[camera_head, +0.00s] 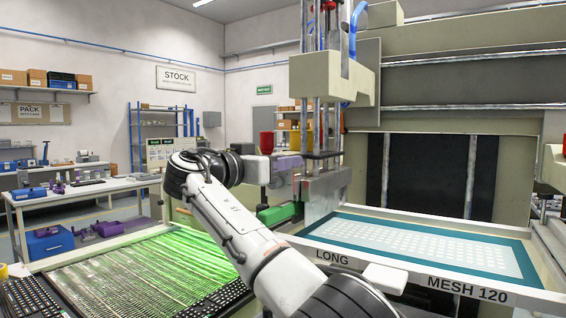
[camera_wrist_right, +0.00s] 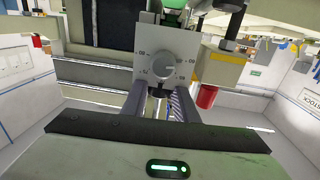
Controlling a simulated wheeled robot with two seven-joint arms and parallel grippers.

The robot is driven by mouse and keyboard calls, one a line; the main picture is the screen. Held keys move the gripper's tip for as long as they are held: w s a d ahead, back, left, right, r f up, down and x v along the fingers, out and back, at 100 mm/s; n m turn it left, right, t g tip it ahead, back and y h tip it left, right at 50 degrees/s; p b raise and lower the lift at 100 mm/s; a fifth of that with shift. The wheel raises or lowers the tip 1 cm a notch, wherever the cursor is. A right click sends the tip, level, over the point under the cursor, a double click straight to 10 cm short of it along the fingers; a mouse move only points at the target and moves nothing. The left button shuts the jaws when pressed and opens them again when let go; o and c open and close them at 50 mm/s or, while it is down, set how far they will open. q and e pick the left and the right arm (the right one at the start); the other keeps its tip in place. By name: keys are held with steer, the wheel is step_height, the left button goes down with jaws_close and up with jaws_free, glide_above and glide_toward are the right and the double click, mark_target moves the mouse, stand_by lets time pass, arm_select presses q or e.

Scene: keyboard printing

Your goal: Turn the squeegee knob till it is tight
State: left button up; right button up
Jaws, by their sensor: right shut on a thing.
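The squeegee knob (camera_wrist_right: 160,67) is a round grey dial on a pale plate with printed marks, in the upper middle of the right wrist view. My right gripper (camera_wrist_right: 160,92) has its two fingers on either side of the knob's lower part and is shut on it. The knob's contact with the fingers is too small to make out there. My left gripper is out of view.
The teal-framed screen (camera_head: 345,240) lies on the press bed, right of my arm. A green-lit keyboard bed (camera_head: 150,262) is at the lower left, with black keyboards beside it. A red cylinder (camera_wrist_right: 207,96) hangs to the right of the knob in the wrist view.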

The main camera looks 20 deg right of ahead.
steer(key=shift+r, duration=0.1)
stand_by(0.4)
steer(key=o, duration=1.1)
steer(key=shift+c, duration=0.2)
